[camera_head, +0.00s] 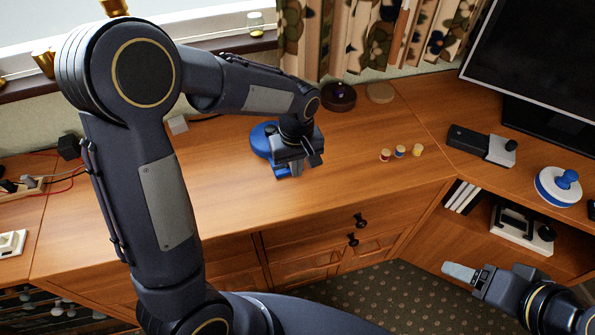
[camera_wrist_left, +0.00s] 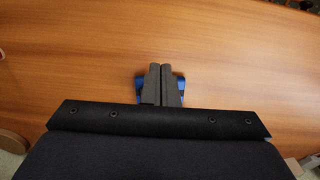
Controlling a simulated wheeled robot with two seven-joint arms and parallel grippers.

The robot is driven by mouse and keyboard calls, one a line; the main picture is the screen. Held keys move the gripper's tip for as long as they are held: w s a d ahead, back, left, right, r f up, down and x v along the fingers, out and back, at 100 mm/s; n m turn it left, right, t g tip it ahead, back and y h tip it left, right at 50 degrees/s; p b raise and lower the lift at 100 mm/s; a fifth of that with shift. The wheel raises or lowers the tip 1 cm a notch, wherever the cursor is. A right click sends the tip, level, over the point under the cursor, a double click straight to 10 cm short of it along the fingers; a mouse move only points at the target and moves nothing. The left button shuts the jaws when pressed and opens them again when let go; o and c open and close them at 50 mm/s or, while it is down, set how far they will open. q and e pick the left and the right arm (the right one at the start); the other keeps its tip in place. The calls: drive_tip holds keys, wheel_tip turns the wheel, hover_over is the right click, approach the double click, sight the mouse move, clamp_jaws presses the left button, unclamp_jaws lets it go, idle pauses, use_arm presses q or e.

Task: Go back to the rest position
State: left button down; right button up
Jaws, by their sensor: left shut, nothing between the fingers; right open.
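My left gripper (camera_head: 297,164) is over the wooden desk (camera_head: 220,185), its arm reaching in from the left. Its two dark fingers (camera_wrist_left: 163,84) are together, with nothing between them. A blue object (camera_head: 262,139) lies on the desk at the gripper, partly hidden by it. Blue also shows on both sides of the fingers in the left wrist view; I cannot tell whether they touch it. My right gripper (camera_head: 460,272) is at the lower right, in front of the corner shelf and away from the desk top. It is open and empty.
Three small spools (camera_head: 400,152) stand right of the left gripper. A dark round bowl (camera_head: 339,96) is behind, by the curtain (camera_head: 365,40). A monitor (camera_head: 540,55), a dark-and-white device (camera_head: 480,145) and a blue-and-white round object (camera_head: 560,186) occupy the right. The desk's front middle is clear.

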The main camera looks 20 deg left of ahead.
use_arm(q)
wheel_tip(320, 180, up, 8)
drive_tip(key=s+a+r+m+t+h+p, duration=0.2)
drive_tip(key=s+r, duration=0.2)
drive_tip(key=s, duration=0.6)
drive_tip(key=s+a+r+m+t+h+p, duration=0.1)
drive_tip(key=s+a+r+m+t+p, duration=0.2)
drive_tip(key=s, duration=0.7)
drive_tip(key=shift+r+t+h, duration=0.3)
drive_tip(key=shift+r+h, duration=0.1)
drive_tip(key=shift+a, duration=0.1)
